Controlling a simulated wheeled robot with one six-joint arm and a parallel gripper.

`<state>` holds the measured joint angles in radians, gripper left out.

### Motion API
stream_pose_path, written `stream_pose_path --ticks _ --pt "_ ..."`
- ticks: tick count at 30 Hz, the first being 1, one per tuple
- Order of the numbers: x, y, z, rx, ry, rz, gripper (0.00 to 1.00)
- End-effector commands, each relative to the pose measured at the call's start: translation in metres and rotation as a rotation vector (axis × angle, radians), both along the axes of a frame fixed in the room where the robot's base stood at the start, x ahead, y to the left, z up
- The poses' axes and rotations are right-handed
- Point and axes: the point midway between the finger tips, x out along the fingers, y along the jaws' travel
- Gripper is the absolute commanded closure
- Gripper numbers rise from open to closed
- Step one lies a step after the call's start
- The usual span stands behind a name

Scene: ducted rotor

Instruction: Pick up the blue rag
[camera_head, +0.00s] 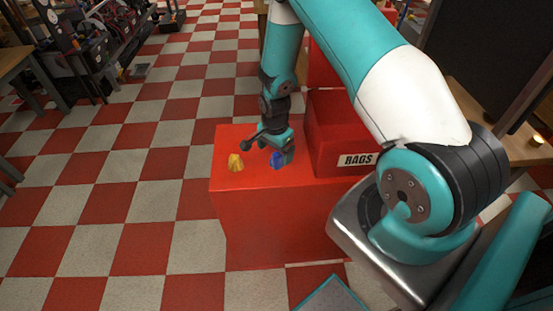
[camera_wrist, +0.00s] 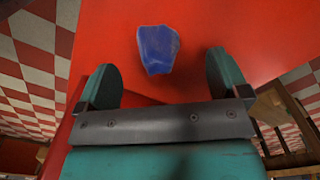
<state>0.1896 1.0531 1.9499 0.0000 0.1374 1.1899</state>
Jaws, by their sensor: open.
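The blue rag (camera_head: 277,160) lies crumpled on top of a red box (camera_head: 240,188), partly hidden behind my gripper in the head view. In the wrist view the blue rag (camera_wrist: 158,49) lies on the red surface, ahead of the two fingertips and roughly centred between them. My gripper (camera_head: 268,146) is just above the box top, close to the rag. In the wrist view my gripper (camera_wrist: 160,82) has its two teal fingers wide apart with nothing between them.
A yellow rag (camera_head: 235,162) lies on the box top to the left. A raised red bin labelled "RAGS" (camera_head: 322,153) stands to the right of my gripper. Checkered floor (camera_head: 140,195) is open to the left. A wooden table (camera_head: 500,140) is at the right.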

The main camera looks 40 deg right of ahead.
Motion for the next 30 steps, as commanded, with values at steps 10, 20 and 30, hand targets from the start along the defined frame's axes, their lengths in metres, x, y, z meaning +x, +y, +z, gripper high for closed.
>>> stream_pose_path --ticks 10,20,30 --pt "-0.003 -0.004 -0.038 0.0 0.001 0.0 0.07" --pt "-0.003 -0.004 -0.038 0.0 0.001 0.0 0.39" --pt "-0.003 -0.004 -0.038 0.0 0.001 0.0 0.6"
